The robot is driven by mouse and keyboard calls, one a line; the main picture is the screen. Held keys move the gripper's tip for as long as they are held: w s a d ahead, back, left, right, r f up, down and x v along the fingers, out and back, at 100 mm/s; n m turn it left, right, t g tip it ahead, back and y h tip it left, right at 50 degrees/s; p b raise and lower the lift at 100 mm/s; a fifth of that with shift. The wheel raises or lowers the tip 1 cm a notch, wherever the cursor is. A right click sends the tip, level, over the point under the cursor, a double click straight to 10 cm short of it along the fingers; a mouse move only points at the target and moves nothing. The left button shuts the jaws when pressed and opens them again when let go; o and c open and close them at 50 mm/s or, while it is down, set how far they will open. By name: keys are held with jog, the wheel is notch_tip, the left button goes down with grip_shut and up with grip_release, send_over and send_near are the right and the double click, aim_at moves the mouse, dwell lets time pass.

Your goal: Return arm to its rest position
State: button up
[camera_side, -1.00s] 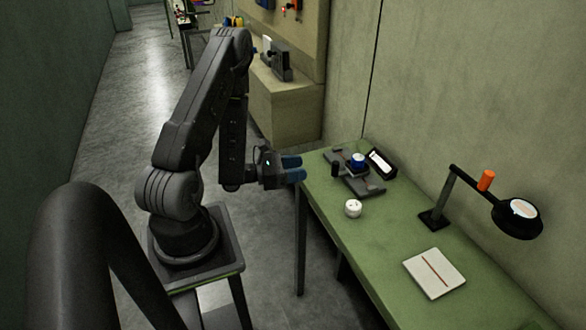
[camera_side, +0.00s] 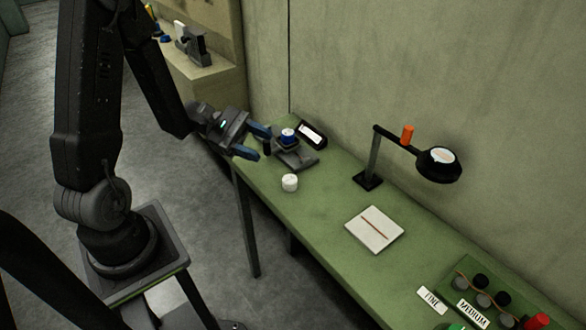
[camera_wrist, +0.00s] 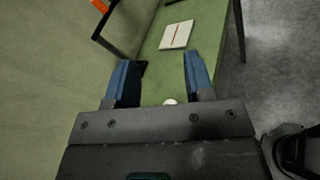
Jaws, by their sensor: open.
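My gripper (camera_side: 254,142) is at the left end of the green table, in front of a small dark stand (camera_side: 294,155) with a blue-and-white spool-like item (camera_side: 288,136) on it. Its two blue fingers are apart, and nothing shows between them. In the wrist view my gripper (camera_wrist: 157,62) is also open, its fingers on either side of the green table top (camera_wrist: 160,75). A small white round item (camera_side: 289,183) stands on the table, right of and below the fingers. It shows partly hidden behind the gripper body in the wrist view (camera_wrist: 169,101).
A black case with a white label (camera_side: 312,134) lies behind the stand. A tray (camera_side: 490,290) of small items is at lower right. The floor (camera_side: 215,235) beside the table looks clear.

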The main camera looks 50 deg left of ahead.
jog(key=s+d+r+m+g+y, duration=0.6)
jog(key=s+d+m+g+y, duration=0.15)
jog(key=m, duration=0.55)
jog(key=s+a+r+m+t+y, duration=0.1)
jog(key=s+r+m+t+y, duration=0.2)
jog(key=r+m+t+y, duration=0.2)
jog(key=shift+s+r+m+t+y, duration=0.35)
jog(key=shift+r+m+y, duration=0.1)
jog(key=shift+y, duration=0.6)
